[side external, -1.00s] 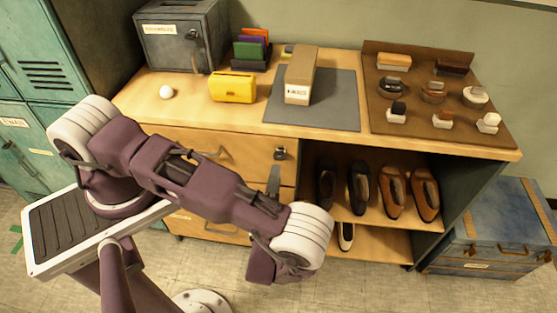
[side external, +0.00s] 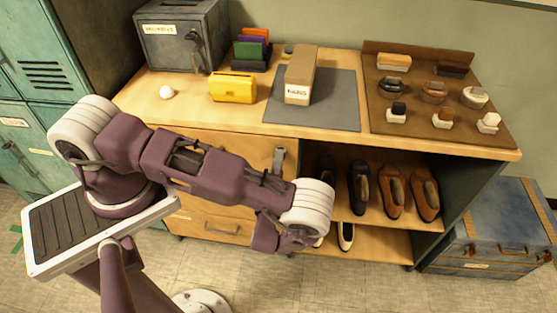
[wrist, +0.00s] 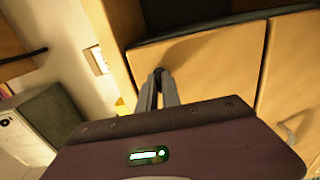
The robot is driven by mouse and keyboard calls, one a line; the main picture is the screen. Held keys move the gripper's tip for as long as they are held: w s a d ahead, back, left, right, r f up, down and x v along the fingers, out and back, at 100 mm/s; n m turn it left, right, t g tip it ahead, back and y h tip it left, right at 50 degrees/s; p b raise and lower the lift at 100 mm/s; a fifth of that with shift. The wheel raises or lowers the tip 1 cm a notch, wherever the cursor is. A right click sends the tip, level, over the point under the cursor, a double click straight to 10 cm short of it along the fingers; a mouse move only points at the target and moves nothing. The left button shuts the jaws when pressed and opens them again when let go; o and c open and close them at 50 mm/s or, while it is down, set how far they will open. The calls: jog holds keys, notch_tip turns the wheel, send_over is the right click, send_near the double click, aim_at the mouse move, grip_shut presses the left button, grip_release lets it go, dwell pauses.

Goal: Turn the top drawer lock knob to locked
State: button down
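The top drawer front (side external: 225,150) is light wood, under the left part of the bench top. It looks closed. My gripper (side external: 279,155) has its grey fingers raised at the right end of this drawer front, over the spot of the lock knob. In the wrist view the fingers (wrist: 159,82) are close together, with their tips at a wooden front (wrist: 205,60). A small dark part, possibly the knob, shows at the tips. The knob is mostly hidden, so its turn position and whether the fingers grip it cannot be told.
A lower drawer (side external: 215,226) sits below. Shelves with several shoes (side external: 394,192) are open to the right. A blue trunk (side external: 500,230) stands at right.

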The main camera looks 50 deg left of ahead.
jog(key=shift+n, duration=8.6)
jog(key=c, duration=1.5)
grip_release()
jog(key=shift+c, duration=0.2)
